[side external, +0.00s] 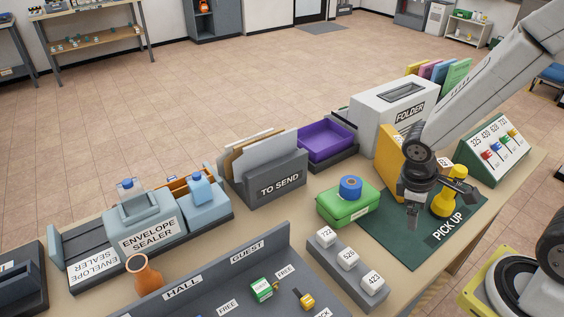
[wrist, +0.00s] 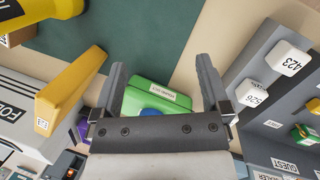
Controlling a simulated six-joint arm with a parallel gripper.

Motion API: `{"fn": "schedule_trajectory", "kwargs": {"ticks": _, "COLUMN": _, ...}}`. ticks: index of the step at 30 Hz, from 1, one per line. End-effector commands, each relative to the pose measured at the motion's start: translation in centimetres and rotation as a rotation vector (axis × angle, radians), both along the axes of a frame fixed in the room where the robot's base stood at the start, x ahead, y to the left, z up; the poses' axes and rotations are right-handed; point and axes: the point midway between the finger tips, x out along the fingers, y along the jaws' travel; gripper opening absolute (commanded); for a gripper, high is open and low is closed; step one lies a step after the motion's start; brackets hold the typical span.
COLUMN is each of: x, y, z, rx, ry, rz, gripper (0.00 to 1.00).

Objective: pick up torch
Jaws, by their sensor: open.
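A yellow thing that looks like the torch (side external: 443,203) stands upright on the dark green PICK UP mat (side external: 400,237). My wrist partly covers it in the side view. In the wrist view, a yellow shape at the top left corner (wrist: 45,8) seems to be the same thing, cut off by the edge. My gripper (side external: 413,224) is above the mat, left of the torch in the side view and apart from it. Its two fingers (wrist: 160,64) are spread in the wrist view with nothing held. The torch is not between them.
A green box (side external: 343,208) with a blue roll (side external: 351,185) on it sits left of my gripper. A yellow board (side external: 391,160) and the FOLDER box (side external: 372,112) stand behind. A number rack (side external: 495,140) is at right. A grey stand with numbered white blocks (side external: 348,268) is in front.

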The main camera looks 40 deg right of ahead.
Motion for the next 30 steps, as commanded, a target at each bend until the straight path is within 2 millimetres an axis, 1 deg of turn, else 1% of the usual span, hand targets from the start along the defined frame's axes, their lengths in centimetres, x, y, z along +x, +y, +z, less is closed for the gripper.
{"fn": "schedule_trajectory", "kwargs": {"ticks": 1, "x": -0.5, "y": -0.7, "z": -0.4, "rx": -0.038, "ry": 0.061, "rz": 0.053, "gripper": 0.96}}
{"fn": "schedule_trajectory", "kwargs": {"ticks": 4, "x": -1.2, "y": -2.4, "z": -0.8, "rx": -0.122, "ry": 0.178, "rz": 0.167, "gripper": 0.96}}
{"fn": "schedule_trajectory", "kwargs": {"ticks": 9, "x": -1.8, "y": -5.5, "z": -0.9, "rx": -0.275, "ry": 0.366, "rz": 0.357, "gripper": 0.96}}
{"fn": "schedule_trajectory", "kwargs": {"ticks": 14, "x": -1.3, "y": -8.1, "z": -0.6, "rx": -0.426, "ry": 0.527, "rz": 0.531, "gripper": 0.96}}
{"fn": "schedule_trajectory", "kwargs": {"ticks": 18, "x": -0.2, "y": -9.9, "z": -0.3, "rx": -0.550, "ry": 0.640, "rz": 0.666, "gripper": 0.96}}
{"fn": "schedule_trajectory", "kwargs": {"ticks": 24, "x": 1.1, "y": -11.2, "z": 0.1, "rx": -0.665, "ry": 0.725, "rz": 0.780, "gripper": 0.96}}
{"fn": "schedule_trajectory", "kwargs": {"ticks": 30, "x": 1.5, "y": -11.4, "z": 0.2, "rx": -0.692, "ry": 0.742, "rz": 0.806, "gripper": 0.96}}
